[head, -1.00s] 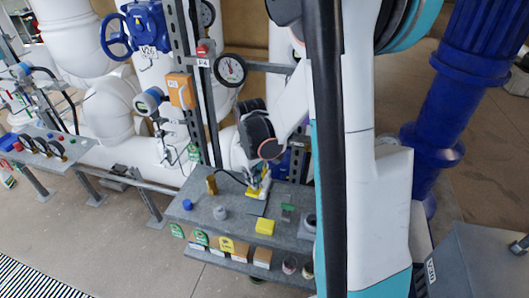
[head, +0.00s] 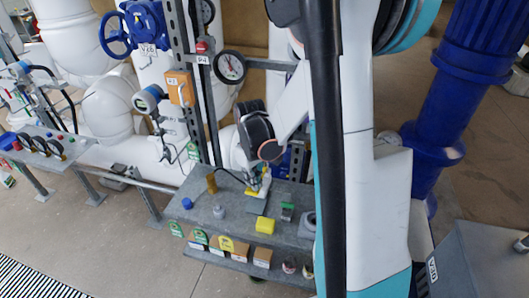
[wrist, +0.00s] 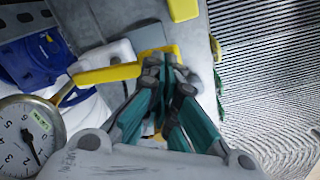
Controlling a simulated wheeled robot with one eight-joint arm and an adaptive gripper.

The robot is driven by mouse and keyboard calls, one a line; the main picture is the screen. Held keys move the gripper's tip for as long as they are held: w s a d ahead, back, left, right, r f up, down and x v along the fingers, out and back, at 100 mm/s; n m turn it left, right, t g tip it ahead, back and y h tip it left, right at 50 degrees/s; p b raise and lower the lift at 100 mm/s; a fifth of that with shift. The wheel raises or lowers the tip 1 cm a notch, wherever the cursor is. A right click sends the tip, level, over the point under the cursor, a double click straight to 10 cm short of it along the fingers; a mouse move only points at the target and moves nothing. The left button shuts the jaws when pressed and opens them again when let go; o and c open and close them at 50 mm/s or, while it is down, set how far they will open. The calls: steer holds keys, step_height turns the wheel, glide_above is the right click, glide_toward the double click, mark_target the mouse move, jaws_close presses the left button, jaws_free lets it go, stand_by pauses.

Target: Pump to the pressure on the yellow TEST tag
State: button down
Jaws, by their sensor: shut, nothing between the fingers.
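The hand pump's yellow lever (wrist: 110,74) runs across the wrist view. My gripper (wrist: 172,62) is shut and empty, with its fingertips at the lever's right end; I cannot tell whether they touch. In the head view the yellow and white pump (head: 260,187) stands on the grey bench, partly hidden by my wrist. A round white gauge (wrist: 30,138) is at the lower left of the wrist view, with its needle pointing down and slightly right.
The grey bench (head: 200,200) also holds a yellow block (head: 265,226), a blue cap (head: 187,203) and a brass fitting (head: 211,183). A blue pipe (head: 460,80) stands at right. Floor in front is open.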

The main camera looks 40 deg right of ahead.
steer(key=shift+f+b, duration=1.75)
steer(key=shift+f, duration=0.4)
steer(key=shift+r+p, duration=1.8)
steer(key=shift+r, duration=0.8)
steer(key=shift+r+p, duration=1.65)
steer(key=shift+r, duration=0.85)
